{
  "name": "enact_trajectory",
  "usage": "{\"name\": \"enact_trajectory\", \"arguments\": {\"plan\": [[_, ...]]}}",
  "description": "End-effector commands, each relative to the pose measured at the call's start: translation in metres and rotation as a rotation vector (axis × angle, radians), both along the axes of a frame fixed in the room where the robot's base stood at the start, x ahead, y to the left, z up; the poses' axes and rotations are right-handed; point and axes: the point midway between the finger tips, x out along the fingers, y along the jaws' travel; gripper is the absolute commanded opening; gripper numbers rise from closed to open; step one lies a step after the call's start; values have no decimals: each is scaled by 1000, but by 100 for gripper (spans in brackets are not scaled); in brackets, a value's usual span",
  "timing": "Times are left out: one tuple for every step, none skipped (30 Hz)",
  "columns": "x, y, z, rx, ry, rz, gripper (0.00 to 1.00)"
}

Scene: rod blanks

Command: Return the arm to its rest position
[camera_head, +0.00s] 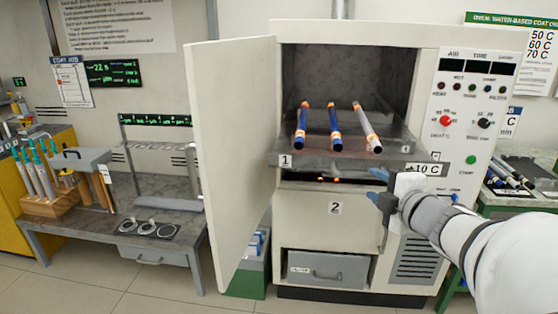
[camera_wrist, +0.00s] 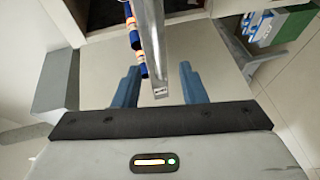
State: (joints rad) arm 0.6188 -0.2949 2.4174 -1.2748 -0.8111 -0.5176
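My gripper (camera_head: 378,178) is at the right front of the oven, just below the front edge of the upper shelf (camera_head: 350,160) marked 1. In the wrist view its two blue fingers (camera_wrist: 156,88) stand wide apart with nothing held. The grey end of a metal bar, probably the shelf's edge, shows between them without visible contact. My arm (camera_head: 450,225) reaches in from the lower right. Two blue rods (camera_head: 335,127) and one grey rod (camera_head: 367,128), all with orange bands, lie on the shelf. Blue-and-orange rod ends also show in the wrist view (camera_wrist: 134,35).
The oven door (camera_head: 235,150) stands open to the left. The control panel (camera_head: 472,110) is at the right, above my forearm. A grey table (camera_head: 185,240) stands at left, a green-edged table with dark rods at far right. A green bin (camera_head: 247,280) sits beneath the door.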

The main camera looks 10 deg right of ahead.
Motion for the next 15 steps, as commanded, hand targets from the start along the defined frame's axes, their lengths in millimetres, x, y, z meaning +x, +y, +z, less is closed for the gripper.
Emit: {"name": "enact_trajectory", "arguments": {"plan": [[1, 0, 1, 5, 1, -9, 38], [1, -1, 2, 12, 3, -20, 38], [3, -2, 3, 28, 9, -45, 38], [4, -4, 4, 45, 14, -70, 38], [5, -5, 5, 67, 21, -103, 38], [6, -8, 5, 105, 35, -155, 38], [7, -10, 6, 139, 48, -200, 38], [7, -13, 5, 179, 64, -251, 38], [5, -15, 3, 238, 89, -320, 38], [3, -17, 0, 285, 111, -374, 38], [1, -18, -3, 334, 136, -428, 38], [-4, -17, -9, 398, 172, -495, 38], [-8, -16, -13, 447, 203, -545, 38], [-13, -14, -19, 496, 235, -595, 38], [-21, -11, -27, 562, 284, -659, 38]]}}
